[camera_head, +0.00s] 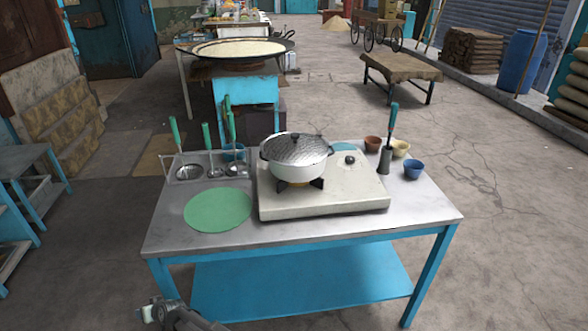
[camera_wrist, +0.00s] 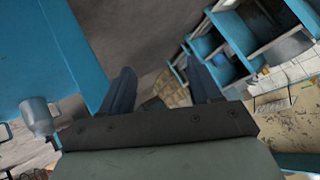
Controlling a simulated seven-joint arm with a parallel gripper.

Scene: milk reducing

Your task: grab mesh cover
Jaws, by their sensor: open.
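The mesh cover (camera_head: 297,148) is a grey, round, slightly domed lid with a small dark knob. It lies on the white pot (camera_head: 298,168), which stands on the burner of the pale stove (camera_head: 335,202). My gripper shows in the wrist view (camera_wrist: 163,76) with its two dark fingers apart and nothing between them. In the head view, part of my arm's end shows at the bottom left, in front of the table and well away from the cover. The cover is not seen in the wrist view.
The steel-topped table (camera_head: 420,212) has blue legs. A green round mat (camera_head: 218,210) lies left of the stove. Green-handled utensils (camera_head: 206,138) stand behind the mat. A blue bowl (camera_head: 414,169) and other small bowls stand at the right. The table's front edge is clear.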

